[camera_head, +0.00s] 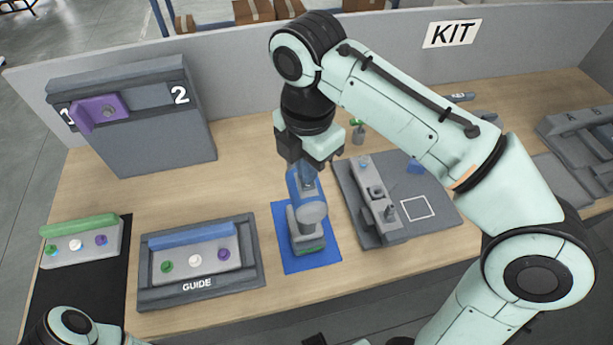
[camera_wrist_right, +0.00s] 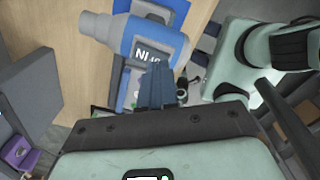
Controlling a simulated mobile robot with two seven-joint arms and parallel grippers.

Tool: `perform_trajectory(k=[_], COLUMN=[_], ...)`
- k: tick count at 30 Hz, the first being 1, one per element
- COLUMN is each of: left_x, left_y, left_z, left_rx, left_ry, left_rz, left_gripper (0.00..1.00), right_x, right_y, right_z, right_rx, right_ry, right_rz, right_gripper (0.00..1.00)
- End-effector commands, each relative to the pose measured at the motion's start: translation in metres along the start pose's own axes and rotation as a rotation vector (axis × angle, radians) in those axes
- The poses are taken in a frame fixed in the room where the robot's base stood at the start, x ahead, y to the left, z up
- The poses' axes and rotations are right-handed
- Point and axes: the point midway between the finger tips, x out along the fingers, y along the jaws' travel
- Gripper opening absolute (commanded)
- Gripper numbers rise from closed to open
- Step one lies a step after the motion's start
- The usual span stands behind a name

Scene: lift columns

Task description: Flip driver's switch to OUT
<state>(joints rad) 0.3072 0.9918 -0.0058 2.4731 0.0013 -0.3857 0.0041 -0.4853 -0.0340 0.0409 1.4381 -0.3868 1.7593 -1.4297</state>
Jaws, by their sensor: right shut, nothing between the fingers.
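The driver (camera_head: 311,213) is a blue and grey power tool standing on a blue mat (camera_head: 325,263) in the middle of the table. In the right wrist view its body (camera_wrist_right: 118,30) shows large, with part of a white label. My right gripper (camera_head: 307,172) points down at the top of the driver; its fingers (camera_wrist_right: 157,85) are together and hold nothing. I cannot tell whether the fingertips touch the driver. The driver's switch and its setting cannot be made out. My left arm shows only at the bottom left edge; its gripper is out of view.
A grey fixture board (camera_head: 432,222) stands close right of the driver. The GUIDE tray (camera_head: 160,297) with coloured buttons lies to the left, beside a black mat (camera_head: 85,290). A grey stand (camera_head: 150,148) with a purple block is behind left. Bare wood lies between them.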

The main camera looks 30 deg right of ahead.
Motion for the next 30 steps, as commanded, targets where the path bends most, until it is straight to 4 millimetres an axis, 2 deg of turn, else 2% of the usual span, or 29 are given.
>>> perform_trajectory(k=[30], left_x=[0.011], left_y=[-0.005], left_z=[0.003], left_rx=[-0.002], left_ry=[-0.005], left_rz=[-0.002], left_gripper=[0.43], right_x=[0.016], right_y=[0.0], right_z=[0.0], right_rx=[0.0], right_ry=[0.0], right_rz=[-0.001], right_gripper=[0.0])
